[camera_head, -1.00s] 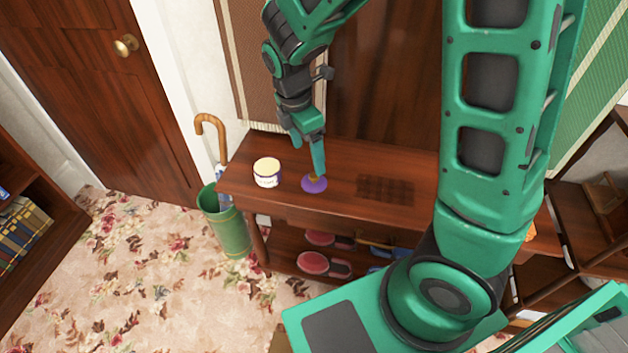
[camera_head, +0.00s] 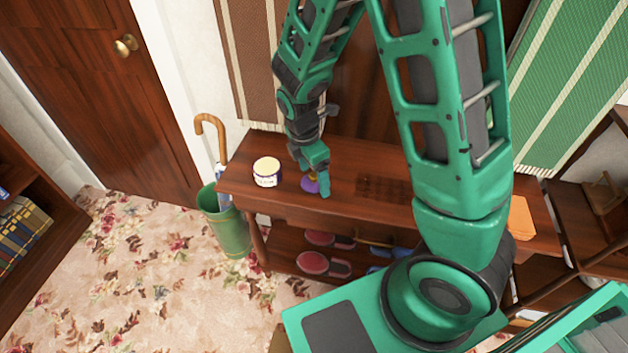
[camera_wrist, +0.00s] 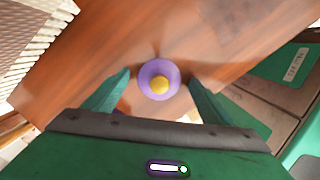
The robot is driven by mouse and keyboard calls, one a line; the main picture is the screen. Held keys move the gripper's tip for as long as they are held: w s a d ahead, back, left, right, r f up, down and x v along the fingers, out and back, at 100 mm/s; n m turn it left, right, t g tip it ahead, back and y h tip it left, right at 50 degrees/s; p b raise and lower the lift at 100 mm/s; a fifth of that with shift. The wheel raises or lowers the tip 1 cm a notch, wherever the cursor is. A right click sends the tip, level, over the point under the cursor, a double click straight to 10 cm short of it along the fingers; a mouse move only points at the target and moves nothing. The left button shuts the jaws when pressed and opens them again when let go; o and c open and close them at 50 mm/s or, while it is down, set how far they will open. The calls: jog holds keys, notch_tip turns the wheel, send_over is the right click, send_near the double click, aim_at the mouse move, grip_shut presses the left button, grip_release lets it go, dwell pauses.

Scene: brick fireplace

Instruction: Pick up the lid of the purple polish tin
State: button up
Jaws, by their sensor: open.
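The purple lid (camera_head: 310,186) with a yellow knob lies on the wooden table (camera_head: 350,204), apart from the tin. In the wrist view the lid (camera_wrist: 158,80) sits between and just beyond my two fingers, its yellow knob facing the camera. The polish tin (camera_head: 267,173), white and purple with a cream-coloured top, stands upright to the left of the lid. My gripper (camera_head: 312,180) is open over the lid, and it also shows in the wrist view (camera_wrist: 158,88) with nothing held. In the head view my fingers partly hide the lid.
A dark grid-like patch (camera_head: 383,190) lies right of the lid. An orange object (camera_head: 521,218) is at the table's right end. Shoes (camera_head: 313,263) sit on the shelf below. A green bin (camera_head: 228,225) with a cane stands at the left.

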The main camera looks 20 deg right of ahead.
jog(key=shift+c, duration=0.3)
jog(key=c, duration=1)
jog(key=shift+c, duration=0.2)
